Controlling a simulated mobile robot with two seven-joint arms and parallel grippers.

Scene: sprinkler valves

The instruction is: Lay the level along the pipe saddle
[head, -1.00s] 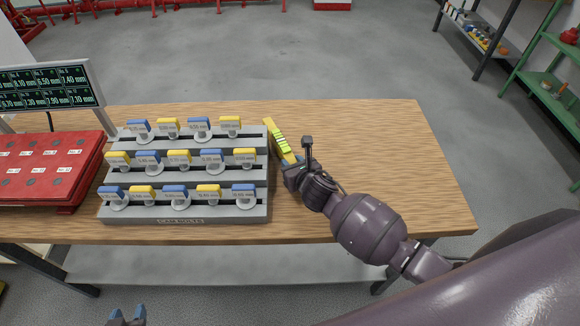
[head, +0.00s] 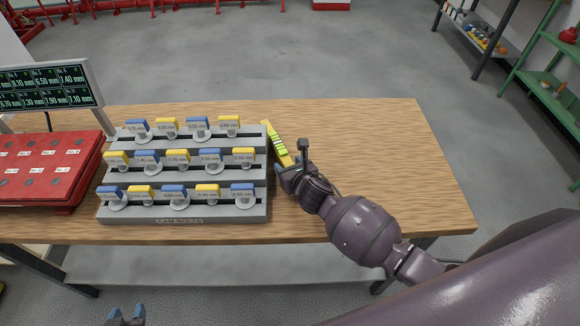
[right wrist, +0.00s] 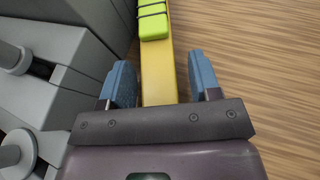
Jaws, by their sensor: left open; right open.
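The level (head: 275,143) is a yellow bar with bright green parts, lying on the wooden table just right of the grey stepped rack. Its near end is hidden by my right gripper in the head view. My right gripper (head: 285,168) is over that end; in the right wrist view the open blue fingers (right wrist: 165,85) stand on either side of the yellow bar (right wrist: 158,75), with a gap showing on the right. My left gripper (head: 126,316) is open and empty at the bottom edge of the head view. I see no pipe saddle that I can make out.
The grey rack (head: 180,219) holds several blue and yellow tagged pieces, close left of the level. A red panel (head: 45,170) and a display (head: 45,87) stand further left. The table (head: 370,140) is clear to the right.

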